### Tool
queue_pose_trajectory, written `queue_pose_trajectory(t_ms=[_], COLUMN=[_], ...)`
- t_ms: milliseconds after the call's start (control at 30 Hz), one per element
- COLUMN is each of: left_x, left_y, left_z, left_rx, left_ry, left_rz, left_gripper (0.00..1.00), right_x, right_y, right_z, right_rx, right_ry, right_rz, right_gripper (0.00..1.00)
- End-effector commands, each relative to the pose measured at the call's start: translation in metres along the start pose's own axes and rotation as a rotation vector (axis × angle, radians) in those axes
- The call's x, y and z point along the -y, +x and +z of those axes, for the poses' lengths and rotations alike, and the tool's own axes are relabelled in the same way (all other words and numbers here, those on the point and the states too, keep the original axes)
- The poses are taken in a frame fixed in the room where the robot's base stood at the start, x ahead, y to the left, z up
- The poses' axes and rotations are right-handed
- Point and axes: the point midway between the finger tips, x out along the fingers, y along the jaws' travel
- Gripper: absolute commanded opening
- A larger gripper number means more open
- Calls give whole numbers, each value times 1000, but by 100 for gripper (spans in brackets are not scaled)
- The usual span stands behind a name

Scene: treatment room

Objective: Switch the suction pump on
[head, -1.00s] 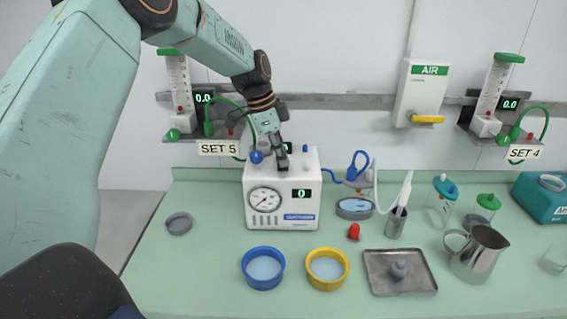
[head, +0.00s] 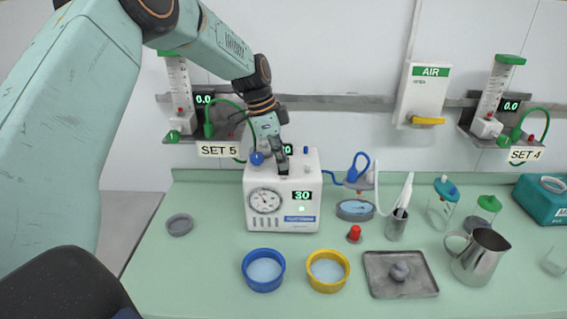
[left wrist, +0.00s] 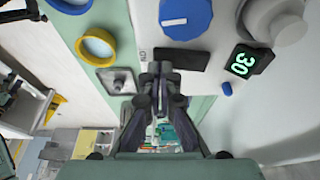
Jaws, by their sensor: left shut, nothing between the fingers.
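The suction pump (head: 283,222) is a white box on the green counter, with a round gauge (head: 265,200) and a small display (head: 302,196) on its front. The display reads 30 in green, and a light glows below it. The gauge needle is off its earlier rest. My left gripper (head: 283,172) is shut and empty, pointing down at the top front edge of the pump. In the left wrist view the shut fingers (left wrist: 160,72) are in front of the pump's white surface; whether they touch it cannot be told. My right gripper is not in view.
A blue dish (head: 263,285) and a yellow dish (head: 328,285) stand in front of the pump. A metal tray (head: 420,285), a steel jug (head: 480,258) and a red-topped item (head: 354,233) are to the right. Wall flowmeters and an AIR box (head: 424,90) hang behind.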

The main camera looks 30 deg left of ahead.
Motion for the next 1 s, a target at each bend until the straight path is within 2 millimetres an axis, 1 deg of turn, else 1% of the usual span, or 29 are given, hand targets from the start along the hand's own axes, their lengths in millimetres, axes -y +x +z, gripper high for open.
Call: queue_pose_trajectory(t_ms=[33,100,800,900,1000], left_x=[0,0,0,0,0], left_y=[-7,-12,-58,-63,-63], left_z=[-2,-4,-18,-20,-20], left_rx=[0,0,0,0,0], left_ry=[0,0,0,0,0], left_rz=[-1,-1,-1,-1,0], left_gripper=[0,0,0,0,0], right_x=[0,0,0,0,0], right_y=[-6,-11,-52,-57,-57], right_z=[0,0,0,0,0], right_rx=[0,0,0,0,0], right_ry=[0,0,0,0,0], right_rz=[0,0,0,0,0], right_gripper=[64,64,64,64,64])
